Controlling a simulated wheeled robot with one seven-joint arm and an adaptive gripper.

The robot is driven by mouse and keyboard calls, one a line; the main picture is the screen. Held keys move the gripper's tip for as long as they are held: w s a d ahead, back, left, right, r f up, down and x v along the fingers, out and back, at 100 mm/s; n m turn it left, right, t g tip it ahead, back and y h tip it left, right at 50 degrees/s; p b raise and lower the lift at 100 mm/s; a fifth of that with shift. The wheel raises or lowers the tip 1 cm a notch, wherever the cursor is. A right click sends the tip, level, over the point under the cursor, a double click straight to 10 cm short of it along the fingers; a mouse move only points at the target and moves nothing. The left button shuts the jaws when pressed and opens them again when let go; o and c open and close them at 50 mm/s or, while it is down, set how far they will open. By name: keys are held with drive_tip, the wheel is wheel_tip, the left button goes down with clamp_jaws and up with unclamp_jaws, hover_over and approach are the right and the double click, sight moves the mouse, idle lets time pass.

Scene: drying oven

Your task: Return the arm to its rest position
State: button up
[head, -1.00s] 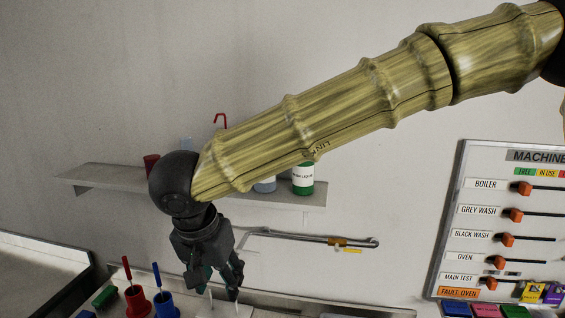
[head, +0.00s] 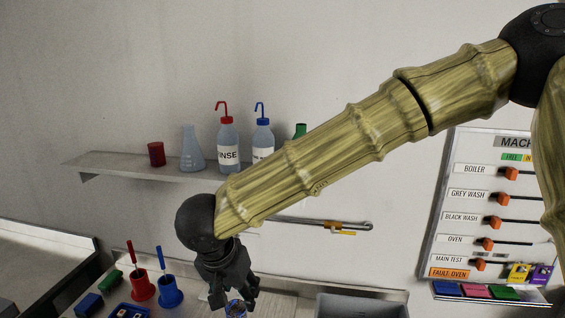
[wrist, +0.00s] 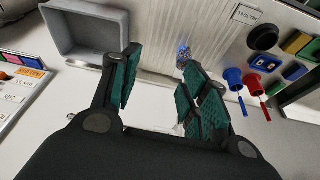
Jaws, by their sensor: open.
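My gripper (head: 232,296) hangs at the end of my bamboo-patterned arm, pointing down over the work surface at the bottom of the head view. In the wrist view, my gripper (wrist: 160,95) has its green-padded fingers spread apart with nothing between them. A small blue and clear object (head: 236,308) shows just below the fingers in the head view. It also shows in the wrist view (wrist: 183,55), beyond the right finger and apart from it. I cannot tell what it is.
A wall shelf (head: 110,163) carries bottles and a flask. A machine board (head: 470,215) hangs at right. A grey tray (head: 360,305) stands on the bench. Red (head: 143,287) and blue (head: 168,292) pen holders stand left of my gripper. Open wall space lies above the shelf.

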drive_tip(key=d+f, duration=0.5)
drive_tip(key=f, duration=0.4)
drive_tip(key=d+f+t, duration=0.1)
drive_tip(key=d+f, duration=0.3)
drive_tip(key=f, duration=0.5)
drive_tip(key=d+f, duration=0.5)
drive_tip(key=f, duration=0.5)
drive_tip(key=s+d+f+n+g, duration=0.1)
drive_tip(key=s+d+f, duration=0.5)
drive_tip(key=s, duration=0.3)
drive_tip(key=s+d+f+n+g+y, duration=0.1)
drive_tip(key=s+d+f+g, duration=0.1)
drive_tip(key=s+d+f, duration=0.55)
drive_tip(key=s+d+f+n+g, duration=0.1)
drive_tip(key=s+d+f, duration=0.3)
drive_tip(key=s, duration=0.6)
wheel_tip(320, 180, down, 12)
drive_tip(key=b, duration=1.2)
drive_tip(key=shift+s+d+g, duration=0.15)
drive_tip(key=shift+s+g, duration=0.15)
drive_tip(key=shift+s, duration=0.1)
drive_tip(key=shift+c, duration=1)
drive_tip(key=shift+s+d+m, duration=0.1)
drive_tip(key=shift+d+m, duration=0.05)
drive_tip(key=shift+m, duration=0.15)
